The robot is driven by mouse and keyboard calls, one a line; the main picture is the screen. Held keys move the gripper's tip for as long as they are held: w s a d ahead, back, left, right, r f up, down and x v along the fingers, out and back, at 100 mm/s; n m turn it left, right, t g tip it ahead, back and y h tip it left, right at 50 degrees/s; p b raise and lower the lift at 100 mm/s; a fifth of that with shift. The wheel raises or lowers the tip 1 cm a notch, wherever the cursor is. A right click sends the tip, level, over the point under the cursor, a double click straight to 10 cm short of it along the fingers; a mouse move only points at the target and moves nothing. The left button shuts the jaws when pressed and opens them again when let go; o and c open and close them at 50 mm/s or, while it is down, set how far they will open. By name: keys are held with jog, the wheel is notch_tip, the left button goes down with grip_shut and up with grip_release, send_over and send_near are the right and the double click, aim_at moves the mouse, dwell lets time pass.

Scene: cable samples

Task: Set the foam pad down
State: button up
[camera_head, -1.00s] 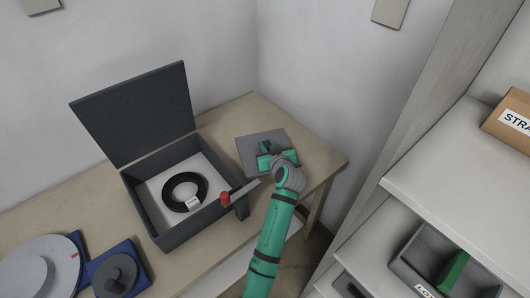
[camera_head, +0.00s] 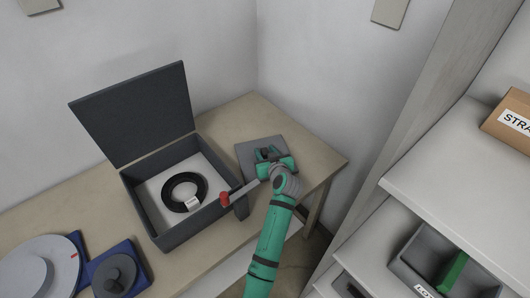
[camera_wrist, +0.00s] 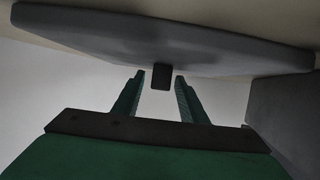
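The foam pad (camera_head: 246,152) is a flat grey square at the table's right end, by the back corner. It looks flat on the table top, partly covered by my gripper. In the wrist view the pad (camera_wrist: 110,35) is a broad grey slab against the beige table, with a small black tab (camera_wrist: 161,77) standing out from it. My gripper (camera_wrist: 160,80) has its two green fingers on either side of the tab, with a gap on both sides. It is open. In the head view my gripper (camera_head: 268,158) is over the pad's right part.
An open dark box (camera_head: 158,235) with a coiled black cable (camera_head: 172,194) stands left of the pad on the table (camera_head: 325,160). A red-ended grey bar (camera_head: 243,191) lies between box and arm. Shelves (camera_head: 450,175) stand at the right.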

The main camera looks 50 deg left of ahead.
jog(key=shift+r, duration=0.2)
jog(key=v, duration=1.2)
jog(key=shift+s+f, duration=0.1)
